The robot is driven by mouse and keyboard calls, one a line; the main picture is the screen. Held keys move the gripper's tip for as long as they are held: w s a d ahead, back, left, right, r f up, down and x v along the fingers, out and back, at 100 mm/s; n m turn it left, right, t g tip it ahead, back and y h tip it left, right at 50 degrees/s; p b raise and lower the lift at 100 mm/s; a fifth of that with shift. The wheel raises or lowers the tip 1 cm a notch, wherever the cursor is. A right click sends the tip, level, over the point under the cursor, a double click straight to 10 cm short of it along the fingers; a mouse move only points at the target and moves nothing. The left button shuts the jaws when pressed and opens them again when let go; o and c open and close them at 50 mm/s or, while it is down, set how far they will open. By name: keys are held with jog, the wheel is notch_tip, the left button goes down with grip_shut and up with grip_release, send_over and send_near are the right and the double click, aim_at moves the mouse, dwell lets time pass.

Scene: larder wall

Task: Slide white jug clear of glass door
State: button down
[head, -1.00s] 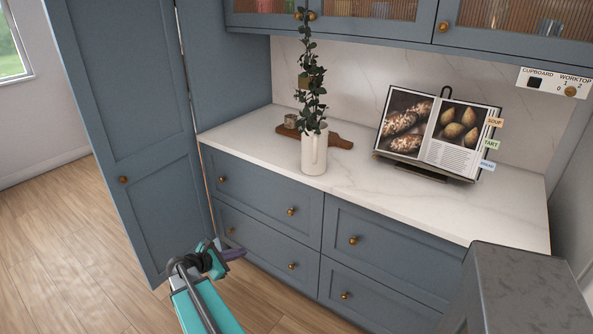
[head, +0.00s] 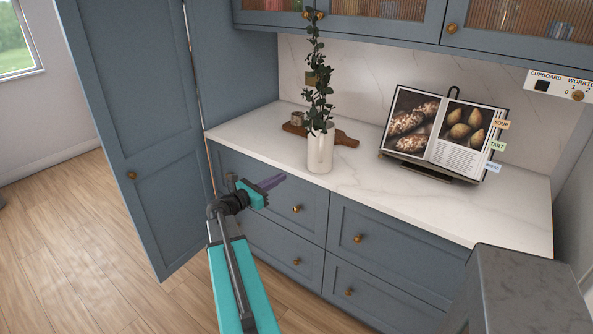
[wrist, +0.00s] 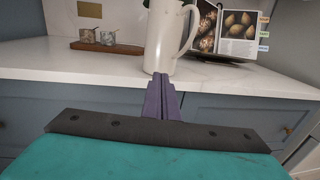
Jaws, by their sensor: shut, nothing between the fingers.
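The white jug (head: 320,150) stands upright on the marble worktop near its front edge, with tall leafy stems (head: 318,90) in it. The stems rise in front of the glass-fronted wall cupboard doors (head: 375,12). My gripper (head: 281,179) is shut and empty, in front of the drawers, left of and below the jug. In the wrist view, the jug (wrist: 163,40) stands straight beyond the shut fingers (wrist: 161,80), with its handle to the right. The fingertips overlap the jug's base in that view; I cannot tell a touch there, but the head view shows them apart.
A wooden board (head: 344,139) with small glass jars (head: 297,118) lies behind the jug. An open cookbook (head: 440,132) on a stand is to the right. A tall blue door (head: 130,120) is at the left. Worktop between jug and book is clear.

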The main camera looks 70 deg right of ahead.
aim_at(311, 161)
jog(key=p+x, duration=0.4)
jog(key=x, duration=1)
jog(key=shift+d, duration=0.1)
jog(key=b+x, duration=0.1)
jog(key=x, duration=0.3)
jog(key=shift+f, duration=0.15)
jog(key=shift+s+d, duration=0.25)
jog(key=shift+d, duration=0.25)
